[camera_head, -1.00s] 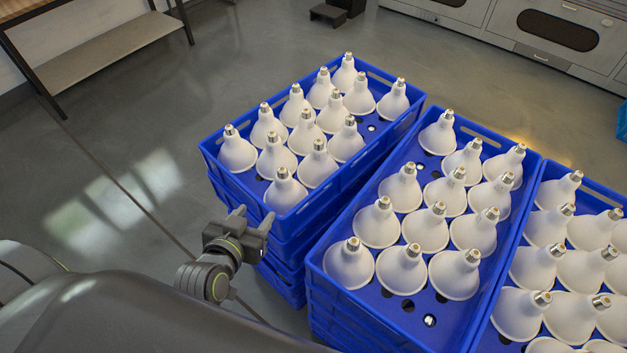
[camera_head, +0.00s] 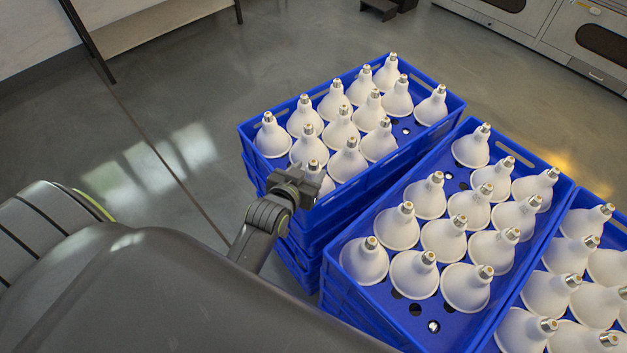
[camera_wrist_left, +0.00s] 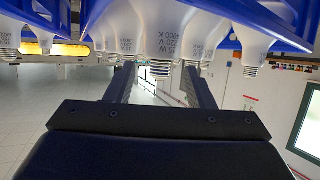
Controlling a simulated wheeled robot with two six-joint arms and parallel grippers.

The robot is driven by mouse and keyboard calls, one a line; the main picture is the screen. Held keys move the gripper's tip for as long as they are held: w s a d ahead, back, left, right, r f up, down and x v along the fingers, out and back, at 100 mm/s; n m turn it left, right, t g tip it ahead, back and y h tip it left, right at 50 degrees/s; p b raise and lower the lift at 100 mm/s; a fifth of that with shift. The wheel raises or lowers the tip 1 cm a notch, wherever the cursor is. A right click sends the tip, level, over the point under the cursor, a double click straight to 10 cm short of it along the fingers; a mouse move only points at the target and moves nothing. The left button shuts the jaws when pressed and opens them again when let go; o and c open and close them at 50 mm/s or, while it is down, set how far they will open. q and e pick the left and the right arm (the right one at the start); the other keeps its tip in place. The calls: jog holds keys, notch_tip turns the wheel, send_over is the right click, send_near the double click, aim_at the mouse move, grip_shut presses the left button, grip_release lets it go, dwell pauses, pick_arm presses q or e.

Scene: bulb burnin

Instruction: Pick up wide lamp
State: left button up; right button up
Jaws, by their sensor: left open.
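White wide lamps with metal screw caps stand cap-up in blue crates. My left gripper (camera_head: 300,181) is at the near corner of the left crate (camera_head: 345,204), right by the nearest lamp (camera_head: 326,183), which it partly hides. In the left wrist view, which looks upside down, the open fingers (camera_wrist_left: 158,76) stand on either side of a lamp's metal cap (camera_wrist_left: 160,72). The printed neck of that lamp (camera_wrist_left: 158,38) shows beyond the fingers. I cannot tell whether either finger touches it. My right gripper is not in view.
A middle crate (camera_head: 398,326) of similar lamps stands close to the right, with a third crate (camera_head: 508,335) beside it. Neighbouring lamps (camera_wrist_left: 205,35) crowd the fingers in the wrist view. Open floor (camera_head: 150,130) lies to the left.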

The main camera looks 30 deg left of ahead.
aim_at(317, 161)
pick_arm(q)
jog(key=shift+w, duration=0.75)
jog(key=shift+p+x, duration=0.7)
jog(key=shift+x, duration=1.45)
jog(key=shift+a, duration=0.1)
jog(key=shift+s, duration=0.1)
grip_shut()
